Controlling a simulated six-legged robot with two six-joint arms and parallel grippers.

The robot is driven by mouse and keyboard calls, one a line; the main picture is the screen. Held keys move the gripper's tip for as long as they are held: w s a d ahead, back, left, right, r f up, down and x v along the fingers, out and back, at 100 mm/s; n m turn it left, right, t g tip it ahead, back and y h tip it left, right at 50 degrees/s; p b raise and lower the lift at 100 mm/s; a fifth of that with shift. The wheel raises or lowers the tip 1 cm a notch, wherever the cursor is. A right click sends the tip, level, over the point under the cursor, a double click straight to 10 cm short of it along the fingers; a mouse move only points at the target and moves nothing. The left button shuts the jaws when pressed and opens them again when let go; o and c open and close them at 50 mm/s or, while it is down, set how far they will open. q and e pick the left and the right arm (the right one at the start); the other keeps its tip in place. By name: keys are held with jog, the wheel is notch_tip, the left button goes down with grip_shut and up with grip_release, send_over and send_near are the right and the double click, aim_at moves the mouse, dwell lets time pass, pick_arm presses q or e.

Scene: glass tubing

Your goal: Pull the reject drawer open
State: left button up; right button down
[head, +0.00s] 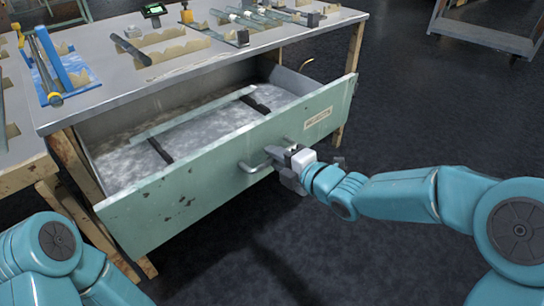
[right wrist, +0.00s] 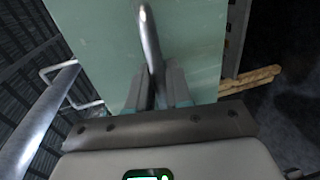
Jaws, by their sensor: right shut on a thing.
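The reject drawer (head: 190,190) is a large pale green metal drawer under the grey workbench. It stands well out from the bench, and its inside shows, with a pale strip and two dark bars lying in it. A label sits on the right part of its front. My right gripper (head: 280,157) is at the drawer's front, shut on the metal bar handle (head: 257,165). In the right wrist view the handle (right wrist: 149,50) runs between the two fingers (right wrist: 155,90). My left arm shows at the lower left of the head view, but its gripper is out of sight.
The workbench top (head: 120,85) carries a blue rack (head: 60,65), a row of glass tubes (head: 250,20) and tan notched holders. A cart (head: 485,35) stands at the back right. The dark floor (head: 400,120) on the right is clear.

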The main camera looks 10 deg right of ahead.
jog(key=shift+d, duration=0.1)
jog(key=c, duration=1.2)
grip_release()
jog(key=shift+c, duration=0.2)
jog(key=shift+s, duration=0.1)
jog(key=p+v, duration=0.3)
jog(key=v, duration=1.3)
jog(key=shift+s, duration=0.1)
